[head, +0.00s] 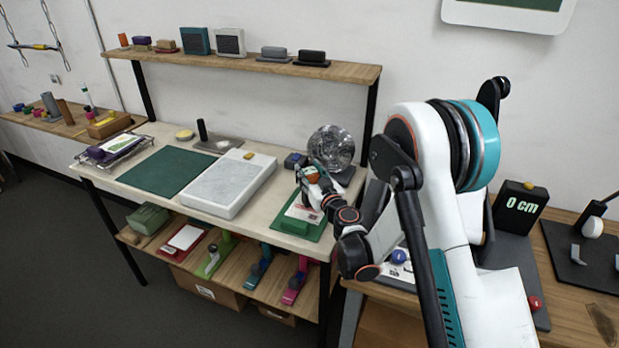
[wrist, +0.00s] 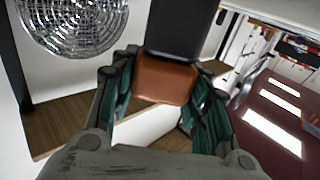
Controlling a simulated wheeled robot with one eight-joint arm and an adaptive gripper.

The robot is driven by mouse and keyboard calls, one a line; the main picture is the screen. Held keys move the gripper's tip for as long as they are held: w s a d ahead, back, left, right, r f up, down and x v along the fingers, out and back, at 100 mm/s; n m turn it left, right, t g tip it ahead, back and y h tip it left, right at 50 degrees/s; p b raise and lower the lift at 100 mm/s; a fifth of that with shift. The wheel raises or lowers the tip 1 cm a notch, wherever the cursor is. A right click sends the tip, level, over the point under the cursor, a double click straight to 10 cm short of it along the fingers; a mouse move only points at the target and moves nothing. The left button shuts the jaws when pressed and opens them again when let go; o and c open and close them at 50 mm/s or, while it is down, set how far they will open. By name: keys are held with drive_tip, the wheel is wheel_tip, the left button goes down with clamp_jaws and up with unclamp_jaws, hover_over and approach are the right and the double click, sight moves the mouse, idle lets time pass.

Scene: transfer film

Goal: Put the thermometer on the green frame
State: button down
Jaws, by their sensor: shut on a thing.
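My gripper (head: 310,173) is shut on a dark grey and orange-brown object, which looks like the thermometer (wrist: 168,78). In the wrist view the orange-brown part sits between the finger pads (wrist: 165,90), and the dark part extends away from it. In the head view a dark end of the thermometer (head: 293,160) shows beside the fingers. The green frame (head: 292,226) lies on the front right of the pale bench, with a white printed sheet (head: 303,212) on it. My gripper is above its back part, and my arm hides some of it.
A white slab (head: 230,187) and a dark green mat (head: 167,171) lie to the left. A shelf (head: 245,62) with small boxes runs above the bench.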

drive_tip(key=shift+f, duration=0.3)
drive_tip(key=shift+f, duration=0.2)
drive_tip(key=c, duration=0.9)
unclamp_jaws()
drive_tip(key=shift+r, duration=0.15)
